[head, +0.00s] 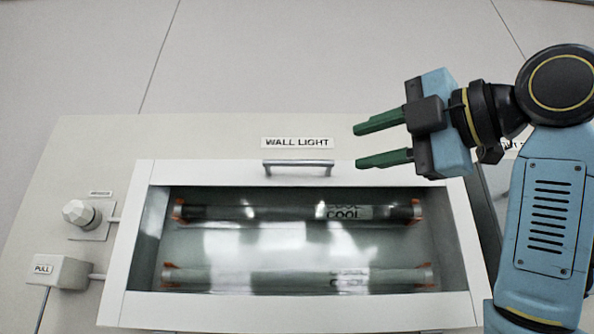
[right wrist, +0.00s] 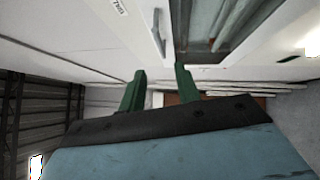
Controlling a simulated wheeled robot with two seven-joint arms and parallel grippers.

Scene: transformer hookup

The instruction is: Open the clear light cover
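The clear light cover (head: 250,240) closes the front of the white wall light box (head: 140,175). Two tubes show behind it, a dark upper one (head: 265,212) and a pale lower one (head: 290,278), with reflections on the cover. A grey bar handle (head: 298,164) sits on the top edge of the frame. It also shows in the right wrist view (right wrist: 158,35). My right gripper (head: 358,146) is open and empty, up and to the right of the handle and apart from it. Its green fingers also show in the right wrist view (right wrist: 160,73). My left gripper is not in view.
A "WALL LIGHT" label (head: 297,142) is above the handle. At left are a faceted knob (head: 80,213) and a box marked "PULL" (head: 58,271) with a cord below. The wall above the panel is clear.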

